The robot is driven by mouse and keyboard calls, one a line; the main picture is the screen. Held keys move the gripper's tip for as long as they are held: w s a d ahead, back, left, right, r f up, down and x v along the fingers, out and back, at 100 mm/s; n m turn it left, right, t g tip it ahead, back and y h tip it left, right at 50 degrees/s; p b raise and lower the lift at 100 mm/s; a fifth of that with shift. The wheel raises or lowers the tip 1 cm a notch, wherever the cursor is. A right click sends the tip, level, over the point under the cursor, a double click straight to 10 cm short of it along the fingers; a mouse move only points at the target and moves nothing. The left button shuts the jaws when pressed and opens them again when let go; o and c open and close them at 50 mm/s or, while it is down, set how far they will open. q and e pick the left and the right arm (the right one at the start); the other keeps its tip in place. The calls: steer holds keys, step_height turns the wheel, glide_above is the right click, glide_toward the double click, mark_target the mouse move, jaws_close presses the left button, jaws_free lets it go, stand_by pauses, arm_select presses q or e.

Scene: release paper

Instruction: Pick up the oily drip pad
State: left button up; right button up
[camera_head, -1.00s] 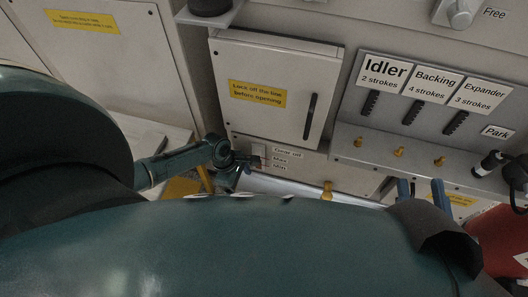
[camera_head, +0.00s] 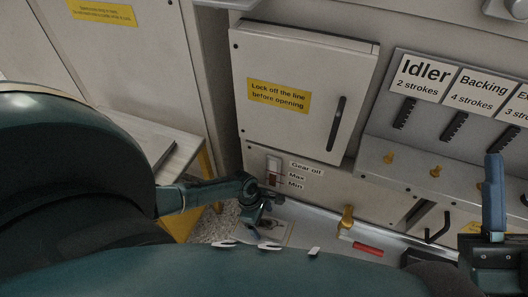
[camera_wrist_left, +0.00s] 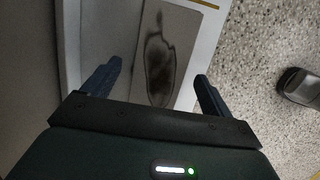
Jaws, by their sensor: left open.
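In the head view the pad (camera_head: 273,234) shows small below the cabinet, partly hidden by my gripper and body. My left gripper (camera_wrist_left: 157,80) is open and empty, its two dark blue fingers apart. In the head view the left gripper (camera_head: 264,208) is small, above the pad. My right gripper (camera_head: 493,195) shows one blue finger upright at the right; its opening is unclear.
A cabinet (camera_head: 300,90) with a yellow lock-off label stands behind, with a gear switch (camera_head: 273,172) below. A brass tap (camera_head: 346,218) and a red piece (camera_head: 368,249) are right of the pad. Speckled floor (camera_wrist_left: 262,55) borders the tray.

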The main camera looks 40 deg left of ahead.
arm_select(q)
steer(key=shift+d+f, duration=0.15)
steer(key=shift+f, duration=0.4)
arm_select(e)
steer(key=shift+s+r+n+y, duration=0.2)
steer(key=shift+r+n+y, duration=0.3)
steer(key=shift+n+y, duration=0.25)
arm_select(q)
steer(key=shift+c, duration=0.4)
steer(key=c, duration=1)
steer(key=shift+r, duration=0.15)
arm_select(e)
steer(key=shift+w+d+r, duration=0.1)
steer(key=shift+r, duration=0.05)
